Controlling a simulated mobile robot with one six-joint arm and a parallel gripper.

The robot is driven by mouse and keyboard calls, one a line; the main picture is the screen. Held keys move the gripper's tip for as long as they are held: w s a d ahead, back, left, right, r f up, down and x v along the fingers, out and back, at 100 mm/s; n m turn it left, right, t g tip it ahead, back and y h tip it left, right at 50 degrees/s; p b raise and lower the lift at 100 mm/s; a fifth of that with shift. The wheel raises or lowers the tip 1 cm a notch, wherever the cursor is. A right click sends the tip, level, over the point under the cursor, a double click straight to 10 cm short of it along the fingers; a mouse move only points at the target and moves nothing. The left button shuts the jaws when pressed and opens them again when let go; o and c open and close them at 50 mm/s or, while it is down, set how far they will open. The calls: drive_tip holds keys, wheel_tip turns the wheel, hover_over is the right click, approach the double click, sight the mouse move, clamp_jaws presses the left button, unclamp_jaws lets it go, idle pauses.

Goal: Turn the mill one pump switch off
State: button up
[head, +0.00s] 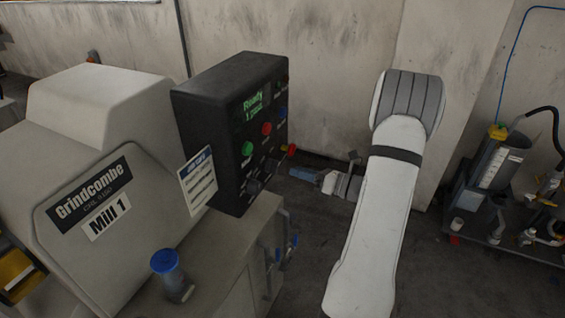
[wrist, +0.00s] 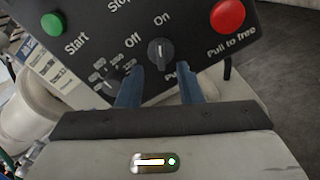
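The black control box (head: 228,130) of Mill 1 faces right in the head view. In the wrist view a black rotary switch (wrist: 160,51) sits between an "Off" label at its left and an "On" label above it. Its handle looks roughly upright in the picture, towards "On"; its exact setting is hard to tell. In the head view my gripper (head: 303,174) points left at the panel.
A second rotary knob (wrist: 110,80) is left of the fingers. A green Start button (wrist: 53,23) and a red "Pull to free" button (wrist: 228,16) flank the switch. The screen (head: 253,105) reads "Ready".

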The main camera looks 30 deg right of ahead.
sight(278, 165)
drive_tip(key=p+x, duration=0.1)
drive_tip(key=x, duration=0.5)
drive_tip(key=shift+p, duration=0.3)
drive_tip(key=shift+c, duration=0.2)
clamp_jaws()
